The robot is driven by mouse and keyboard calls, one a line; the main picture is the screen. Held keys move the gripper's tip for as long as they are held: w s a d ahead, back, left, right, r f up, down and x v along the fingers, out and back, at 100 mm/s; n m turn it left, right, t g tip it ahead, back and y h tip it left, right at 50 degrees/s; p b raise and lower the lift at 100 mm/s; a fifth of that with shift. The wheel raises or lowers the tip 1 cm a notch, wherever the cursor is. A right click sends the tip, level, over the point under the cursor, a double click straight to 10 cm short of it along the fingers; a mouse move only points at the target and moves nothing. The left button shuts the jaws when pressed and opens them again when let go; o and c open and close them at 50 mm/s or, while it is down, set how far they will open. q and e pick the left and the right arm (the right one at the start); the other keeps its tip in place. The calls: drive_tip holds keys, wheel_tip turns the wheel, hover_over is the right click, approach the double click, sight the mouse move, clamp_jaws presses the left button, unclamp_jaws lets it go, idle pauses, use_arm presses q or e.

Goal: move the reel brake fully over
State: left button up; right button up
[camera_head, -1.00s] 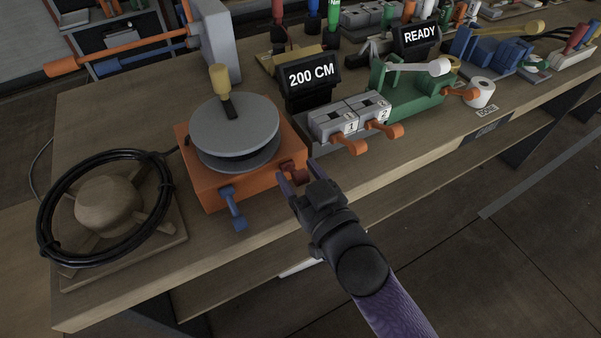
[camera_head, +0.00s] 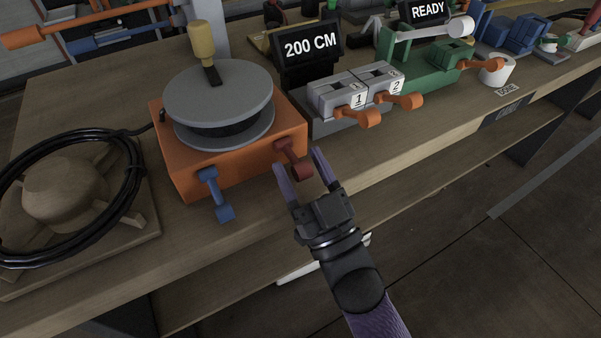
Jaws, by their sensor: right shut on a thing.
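The reel is a grey disc drum (camera_head: 218,90) on an orange box (camera_head: 185,165), with a tan crank knob (camera_head: 202,40) standing upright on top. Two levers stick out of the box's front: a blue lever (camera_head: 216,195) and a dark red lever (camera_head: 292,153). Which one is the brake is not labelled in view. My right gripper (camera_head: 299,163) reaches up from below, its purple fingers on both sides of the dark red lever's end, shut on it. My left gripper is not in view.
A black cable coil (camera_head: 128,205) lies around a wooden former at the left. A "200 CM" display (camera_head: 312,47) stands behind the reel. Grey switch units with orange levers (camera_head: 358,117) and a green device (camera_head: 440,66) are to the right. The bench front edge runs below my gripper.

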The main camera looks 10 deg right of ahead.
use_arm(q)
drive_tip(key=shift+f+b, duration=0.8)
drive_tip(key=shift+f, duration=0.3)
use_arm(e)
drive_tip(key=shift+f+t, duration=0.35)
drive_tip(key=shift+t, duration=0.25)
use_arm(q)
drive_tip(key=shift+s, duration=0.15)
use_arm(e)
drive_tip(key=o, duration=1.3)
use_arm(q)
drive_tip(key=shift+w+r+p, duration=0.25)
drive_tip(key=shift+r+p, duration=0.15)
drive_tip(key=shift+p, duration=0.05)
use_arm(e)
drive_tip(key=v, duration=1)
drive_tip(key=shift+w, duration=0.15)
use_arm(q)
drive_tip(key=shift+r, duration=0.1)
use_arm(e)
drive_tip(key=shift+c, duration=0.2)
